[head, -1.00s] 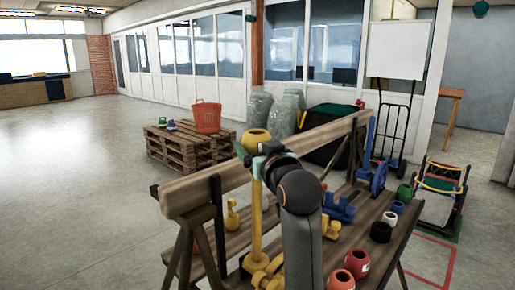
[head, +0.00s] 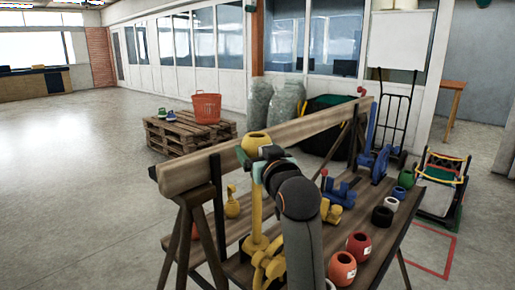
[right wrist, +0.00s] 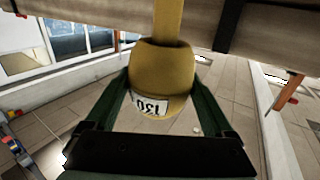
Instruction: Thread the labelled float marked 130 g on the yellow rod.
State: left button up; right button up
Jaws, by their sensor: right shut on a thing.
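The yellow float (head: 255,147) is at the top of the upright yellow rod (head: 256,205), with its upper hole facing up. In the right wrist view the float (right wrist: 162,75) carries a white label reading 130, upside down there. The yellow rod (right wrist: 168,20) meets the float's lower side; I cannot tell how far the tip is inside. My right gripper (right wrist: 160,100) is shut on the float, with dark green fingers on both sides. In the head view my right gripper (head: 262,157) is partly hidden by my arm. My left gripper is not in view.
A wooden beam (head: 300,126) runs behind the rod. On the bench (head: 385,235) stand red floats (head: 358,246), a black float (head: 382,216), a green float (head: 406,178), a blue rod (head: 370,125) and blue parts (head: 340,190). A pallet stack (head: 180,138) stands behind on open floor.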

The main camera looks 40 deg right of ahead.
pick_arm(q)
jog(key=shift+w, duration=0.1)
pick_arm(e)
jog(key=o, duration=1.1)
pick_arm(q)
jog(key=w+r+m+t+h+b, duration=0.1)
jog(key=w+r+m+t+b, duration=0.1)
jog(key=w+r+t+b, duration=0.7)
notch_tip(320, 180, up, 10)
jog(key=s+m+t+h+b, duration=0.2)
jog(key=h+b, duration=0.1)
jog(key=b, duration=0.1)
pick_arm(e)
jog(key=v, duration=1.2)
jog(key=shift+s, duration=0.2)
